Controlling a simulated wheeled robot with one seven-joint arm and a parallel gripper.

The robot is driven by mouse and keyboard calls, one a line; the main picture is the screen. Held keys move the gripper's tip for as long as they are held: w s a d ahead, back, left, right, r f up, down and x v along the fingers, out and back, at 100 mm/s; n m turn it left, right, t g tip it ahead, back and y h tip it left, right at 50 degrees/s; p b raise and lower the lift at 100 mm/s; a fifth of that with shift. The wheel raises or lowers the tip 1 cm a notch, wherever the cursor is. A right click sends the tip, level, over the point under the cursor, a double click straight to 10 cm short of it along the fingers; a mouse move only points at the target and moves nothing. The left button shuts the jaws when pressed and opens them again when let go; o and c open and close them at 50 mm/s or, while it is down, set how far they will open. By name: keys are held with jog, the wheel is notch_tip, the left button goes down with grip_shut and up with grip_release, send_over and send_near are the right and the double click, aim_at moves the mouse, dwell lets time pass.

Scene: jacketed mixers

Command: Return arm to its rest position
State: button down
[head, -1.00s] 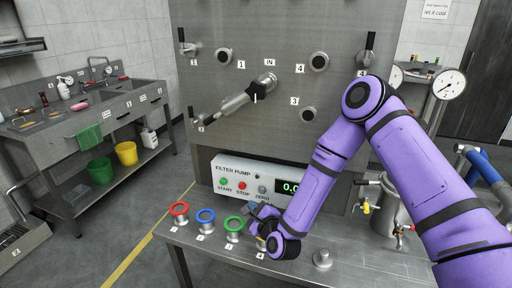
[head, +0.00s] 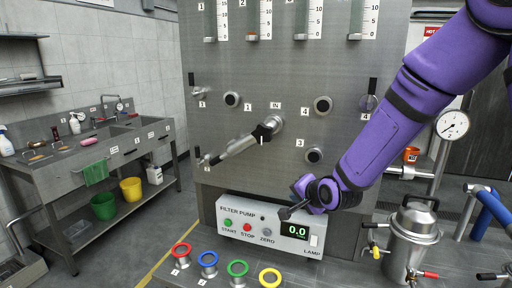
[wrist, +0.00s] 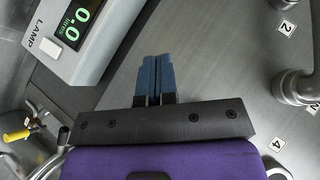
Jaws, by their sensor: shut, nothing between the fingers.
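My purple arm reaches in from the upper right in the head view. My gripper (head: 284,213) is at its lower end, in front of the filter pump box (head: 270,228) and the steel panel. In the wrist view my gripper (wrist: 157,58) shows two blue fingers pressed together with nothing between them. The filter pump box (wrist: 88,38) is to the left of the fingers there, with its display reading 0.0. I cannot tell how far the fingers are from the box or panel.
Red, blue, green and yellow rings (head: 270,277) stand in front of the box. A steel vessel (head: 410,240) with valves is at the right, below a gauge (head: 453,124). Pipe fittings (head: 262,132) stick out of the panel. A sink bench (head: 90,145) is at the left.

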jog(key=s+d+r+n+g+h, duration=0.2)
jog(key=s+d+r+n+h, duration=0.25)
jog(key=s+d+r, duration=0.85)
jog(key=s+d+r+n+g, duration=0.1)
jog(key=s+d+r, duration=0.1)
jog(key=s, duration=0.8)
jog(key=s+d+r+n+g, duration=0.2)
jog(key=s+d+r, duration=0.1)
jog(key=s, duration=0.7)
jog(key=shift+s+d+r, duration=0.15)
jog(key=shift+d+r, duration=0.1)
jog(key=shift+d, duration=0.05)
jog(key=c, duration=1.8)
grip_release()
jog(key=shift+n+h, duration=0.25)
jog(key=shift+c, duration=0.2)
